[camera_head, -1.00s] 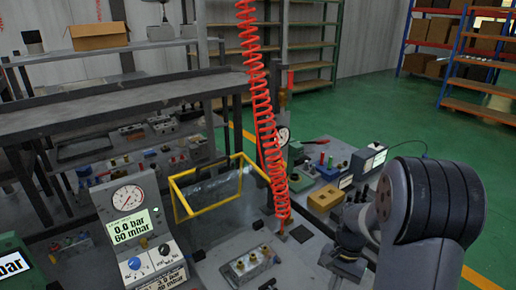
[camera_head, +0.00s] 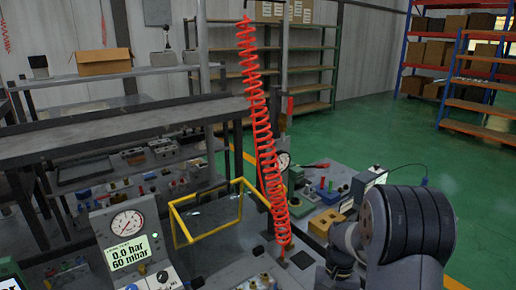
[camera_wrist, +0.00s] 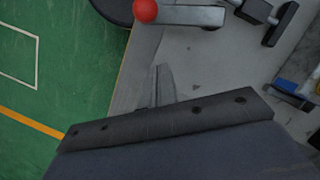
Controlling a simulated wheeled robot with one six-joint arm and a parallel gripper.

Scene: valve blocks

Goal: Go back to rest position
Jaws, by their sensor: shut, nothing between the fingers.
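My gripper (camera_wrist: 160,88) shows in the wrist view as grey fingers closed together beyond a dark bracket, with nothing between them. It is over the edge of a grey bench top (camera_wrist: 215,60), with green floor to the left. In the head view my arm's grey joint fills the lower right, and the fingers are out of sight there. A gauge unit (camera_head: 130,235) with a round dial and a lit display stands at the lower left. A valve block (camera_head: 254,272) sits on the bench at the bottom, partly cut off.
A red coiled hose (camera_head: 263,135) hangs over the bench beside a yellow frame (camera_head: 180,228). A red ball-topped part (camera_wrist: 145,11) is near the bench edge in the wrist view. Shelves (camera_head: 470,90) stand far off across open green floor (camera_head: 370,130).

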